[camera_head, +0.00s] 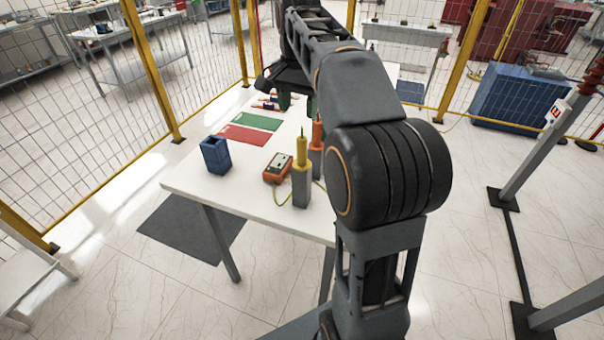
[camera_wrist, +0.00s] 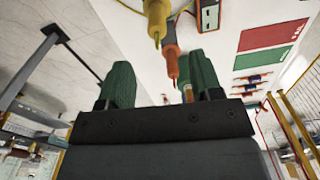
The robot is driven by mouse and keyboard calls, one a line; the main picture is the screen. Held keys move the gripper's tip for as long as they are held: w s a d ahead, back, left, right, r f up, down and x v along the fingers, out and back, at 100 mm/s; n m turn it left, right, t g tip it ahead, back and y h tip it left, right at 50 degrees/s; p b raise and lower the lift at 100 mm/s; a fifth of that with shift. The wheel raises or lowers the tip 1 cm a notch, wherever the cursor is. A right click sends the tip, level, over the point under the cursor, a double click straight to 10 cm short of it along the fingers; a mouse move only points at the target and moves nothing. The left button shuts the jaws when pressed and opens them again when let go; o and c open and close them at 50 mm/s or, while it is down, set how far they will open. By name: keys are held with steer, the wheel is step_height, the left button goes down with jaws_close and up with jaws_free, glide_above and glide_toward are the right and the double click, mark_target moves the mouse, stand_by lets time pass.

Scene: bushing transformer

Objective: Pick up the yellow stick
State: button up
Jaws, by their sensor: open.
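The yellow stick (camera_head: 302,161) stands upright in a grey holder (camera_head: 301,191) near the table's front edge, its thin tip pointing up. In the wrist view the yellow stick (camera_wrist: 157,14) shows at the top, beyond the fingertips. An orange stick (camera_head: 317,133) stands just behind it, partly hidden by my arm. It also shows in the wrist view (camera_wrist: 170,60), closer to my fingers. My gripper (camera_head: 297,101) is over the back part of the table, apart from the yellow stick. Its green fingers are spread wide in the wrist view (camera_wrist: 160,62), with nothing held between them.
An orange meter (camera_head: 277,168) with a cable sits left of the yellow stick. A blue open box (camera_head: 215,155) stands at the table's left. Red (camera_head: 243,135) and green (camera_head: 258,121) mats lie behind, with small tools (camera_head: 268,103) beyond. My arm hides the table's right side.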

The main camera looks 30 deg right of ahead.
mark_target(302, 149)
steer(key=shift+w+d+r, duration=0.1)
steer(key=shift+w+d, duration=0.15)
steer(key=shift+w+d+f+m, duration=0.1)
steer(key=shift+d+f+m, duration=0.05)
steer(key=shift+f+m, duration=0.15)
step_height(302, 149, down, 7)
steer(key=shift+f+b, duration=0.15)
steer(key=shift+b, duration=0.45)
steer(key=shift+s+d+f, duration=0.1)
steer(key=shift+s+f, duration=0.05)
steer(key=shift+f, duration=1.2)
steer(key=shift+s+f, duration=0.1)
steer(key=shift+f, duration=1.2)
steer(key=shift+c, duration=0.4)
steer(key=c, duration=0.9)
